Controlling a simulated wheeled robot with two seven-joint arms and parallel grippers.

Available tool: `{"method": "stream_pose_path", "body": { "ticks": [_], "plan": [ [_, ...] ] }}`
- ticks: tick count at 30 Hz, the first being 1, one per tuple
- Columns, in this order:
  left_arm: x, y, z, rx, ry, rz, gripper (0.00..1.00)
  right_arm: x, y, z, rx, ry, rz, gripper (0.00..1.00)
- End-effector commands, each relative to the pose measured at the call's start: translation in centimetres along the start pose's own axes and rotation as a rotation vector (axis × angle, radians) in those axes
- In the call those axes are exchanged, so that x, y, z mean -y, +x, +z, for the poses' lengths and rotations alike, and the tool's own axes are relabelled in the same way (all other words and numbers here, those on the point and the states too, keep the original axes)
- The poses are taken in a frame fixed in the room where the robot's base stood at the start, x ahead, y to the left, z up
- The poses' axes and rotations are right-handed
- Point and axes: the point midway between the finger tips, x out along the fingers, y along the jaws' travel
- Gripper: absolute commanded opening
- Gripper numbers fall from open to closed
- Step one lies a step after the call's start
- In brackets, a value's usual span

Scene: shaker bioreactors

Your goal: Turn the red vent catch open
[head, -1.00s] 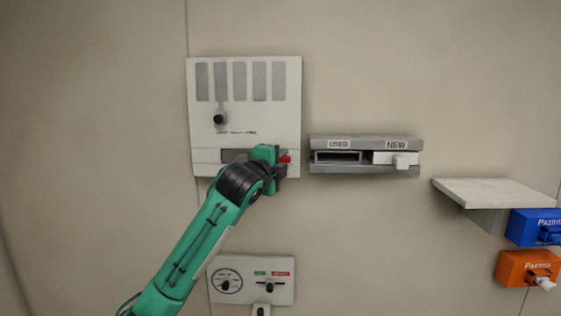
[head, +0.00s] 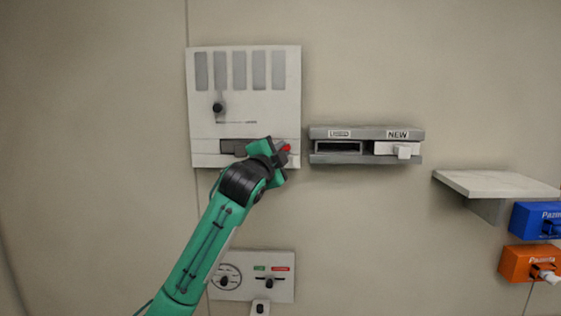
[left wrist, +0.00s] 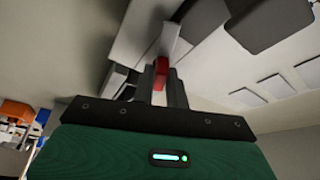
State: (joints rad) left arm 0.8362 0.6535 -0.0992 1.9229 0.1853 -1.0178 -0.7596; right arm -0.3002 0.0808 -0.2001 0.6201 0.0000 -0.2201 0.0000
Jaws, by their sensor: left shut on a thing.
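The red vent catch (head: 286,148) is at the lower right of the white wall panel (head: 290,100). My left gripper (head: 281,153) reaches it from the lower left and is tilted against the panel. In the left wrist view the red catch (left wrist: 161,70) stands between the two dark fingers (left wrist: 163,88), which are shut on it. The fingers and green gripper body hide part of the catch in the head view. My right gripper is in neither view.
A grey holder (head: 367,133) with a USED slot and a NEW slot is right of the panel. A shelf (head: 495,184), a blue box (head: 530,217) and an orange box (head: 515,263) are farther right. A dial panel (head: 283,289) is below.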

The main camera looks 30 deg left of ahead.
Motion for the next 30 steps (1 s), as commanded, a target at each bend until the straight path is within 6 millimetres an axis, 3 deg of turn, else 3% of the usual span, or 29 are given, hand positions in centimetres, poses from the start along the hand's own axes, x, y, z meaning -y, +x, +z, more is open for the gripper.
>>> {"method": "stream_pose_path", "body": {
  "ticks": [1, 9, 30],
  "plan": [
    [-0.7, -0.1, 0.1, -0.001, -0.045, -0.015, 0.00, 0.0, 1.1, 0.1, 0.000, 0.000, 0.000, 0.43],
    [-0.9, -0.1, 0.1, -0.001, -0.283, -0.113, 0.00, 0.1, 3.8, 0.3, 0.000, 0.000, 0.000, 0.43],
    [-1.1, 0.1, -0.2, 0.002, -0.875, -0.355, 0.00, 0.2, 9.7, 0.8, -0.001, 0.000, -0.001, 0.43]
  ]
}}
